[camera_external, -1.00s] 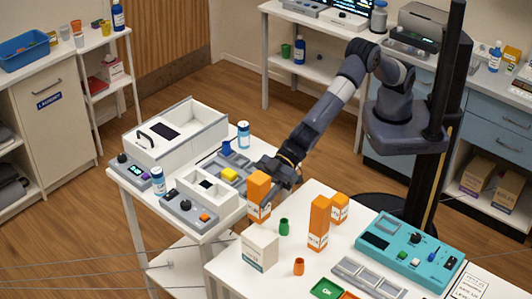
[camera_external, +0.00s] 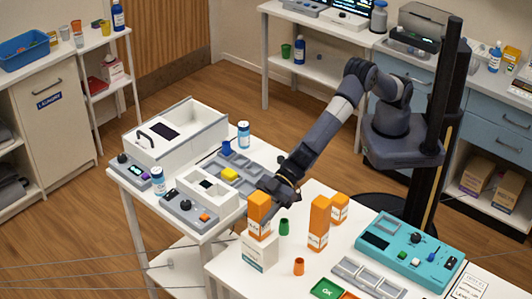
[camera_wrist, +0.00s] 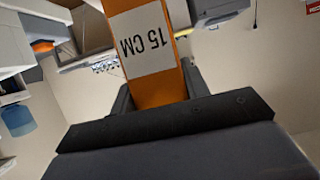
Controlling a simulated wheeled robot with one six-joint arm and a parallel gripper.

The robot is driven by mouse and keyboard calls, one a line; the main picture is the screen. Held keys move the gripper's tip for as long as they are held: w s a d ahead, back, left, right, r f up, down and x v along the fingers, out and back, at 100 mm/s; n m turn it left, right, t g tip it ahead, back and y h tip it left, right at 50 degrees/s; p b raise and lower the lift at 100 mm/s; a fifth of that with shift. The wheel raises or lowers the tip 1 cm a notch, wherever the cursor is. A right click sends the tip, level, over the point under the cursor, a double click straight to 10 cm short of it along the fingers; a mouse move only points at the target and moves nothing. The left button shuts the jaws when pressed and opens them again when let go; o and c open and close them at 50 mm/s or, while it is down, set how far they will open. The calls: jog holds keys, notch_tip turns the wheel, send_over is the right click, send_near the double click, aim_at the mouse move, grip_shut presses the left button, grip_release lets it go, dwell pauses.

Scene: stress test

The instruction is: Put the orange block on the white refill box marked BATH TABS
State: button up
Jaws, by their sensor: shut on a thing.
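The orange block (camera_external: 259,211) with a white label is upright in my gripper (camera_external: 268,193). The wrist view shows the block (camera_wrist: 160,80) between the two fingers, its label reading 15 CM. The white refill box (camera_external: 259,253) stands on the near white table, directly below the block in the outside view. The block hides most of the box's top face. I cannot tell whether the block's bottom touches the box or hovers just above it. The box's marking is too small to read.
A tall orange block (camera_external: 319,224) and a shorter one (camera_external: 340,208) stand to the right. A green cup (camera_external: 284,227) is close to the box's right, and an orange cup (camera_external: 299,266) stands nearer the front. A teal device (camera_external: 409,247) fills the table's right side.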

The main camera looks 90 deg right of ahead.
jog(key=shift+r, duration=0.15)
jog(key=o, duration=1.2)
jog(key=shift+f, duration=0.25)
jog(key=shift+r, duration=0.2)
jog(key=shift+s+d+b, duration=0.35)
jog(key=shift+b, duration=0.4)
jog(key=b+v, duration=0.5)
jog(key=v, duration=0.6)
jog(key=shift+r, duration=0.25)
